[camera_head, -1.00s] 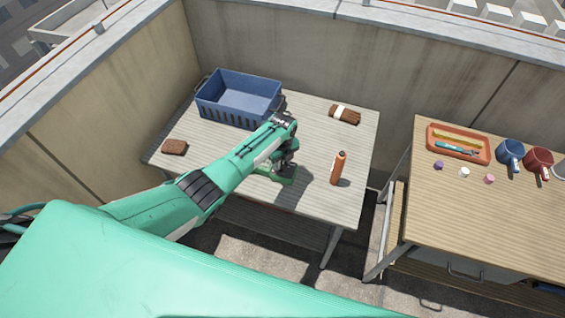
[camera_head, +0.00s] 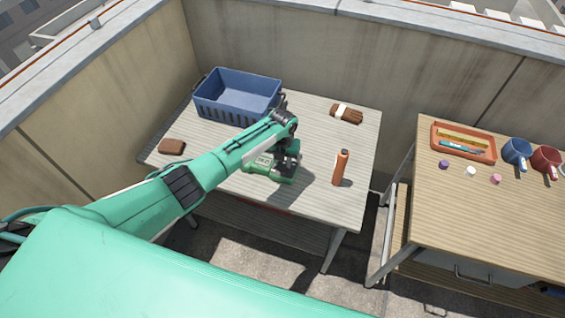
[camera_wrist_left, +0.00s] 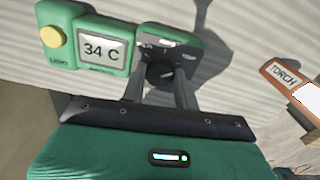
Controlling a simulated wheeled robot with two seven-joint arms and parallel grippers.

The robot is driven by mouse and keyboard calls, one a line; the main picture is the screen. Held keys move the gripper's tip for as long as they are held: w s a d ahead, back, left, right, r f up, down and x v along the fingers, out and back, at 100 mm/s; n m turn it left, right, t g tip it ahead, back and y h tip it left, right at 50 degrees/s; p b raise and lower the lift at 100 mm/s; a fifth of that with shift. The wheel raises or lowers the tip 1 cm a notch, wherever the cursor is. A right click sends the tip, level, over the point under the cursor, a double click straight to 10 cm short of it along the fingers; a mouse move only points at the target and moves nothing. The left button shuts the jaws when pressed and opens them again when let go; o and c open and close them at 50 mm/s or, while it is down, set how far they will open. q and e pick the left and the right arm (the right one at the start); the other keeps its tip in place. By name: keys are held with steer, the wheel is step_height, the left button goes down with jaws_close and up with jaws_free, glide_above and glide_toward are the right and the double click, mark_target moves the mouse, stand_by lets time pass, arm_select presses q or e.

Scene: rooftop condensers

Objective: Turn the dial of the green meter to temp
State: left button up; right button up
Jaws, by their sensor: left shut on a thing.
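The green meter (camera_head: 258,161) lies on the near part of the slatted table, partly hidden by my left arm. In the left wrist view the meter (camera_wrist_left: 123,60) has a yellow button on its left and a screen reading "34 C". Its black dial (camera_wrist_left: 160,73) is on the right part, with small white marks around it, too small to read fully. My left gripper (camera_head: 287,168) comes down over this part. In the left wrist view the left gripper's fingers (camera_wrist_left: 160,88) are shut on the dial, one on each side. My right gripper is out of view.
A blue crate (camera_head: 238,97), a brown bundle (camera_head: 347,114) and a brown block (camera_head: 171,146) are on the same table. A second table (camera_head: 480,215) at right holds an orange tray (camera_head: 464,155) and mugs (camera_head: 516,152).

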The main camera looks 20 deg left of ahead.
mark_target(282, 163)
arm_select(q)
steer(key=shift+m, duration=0.6)
steer(key=o, duration=1)
step_height(282, 163, up, 14)
steer(key=b, duration=0.3)
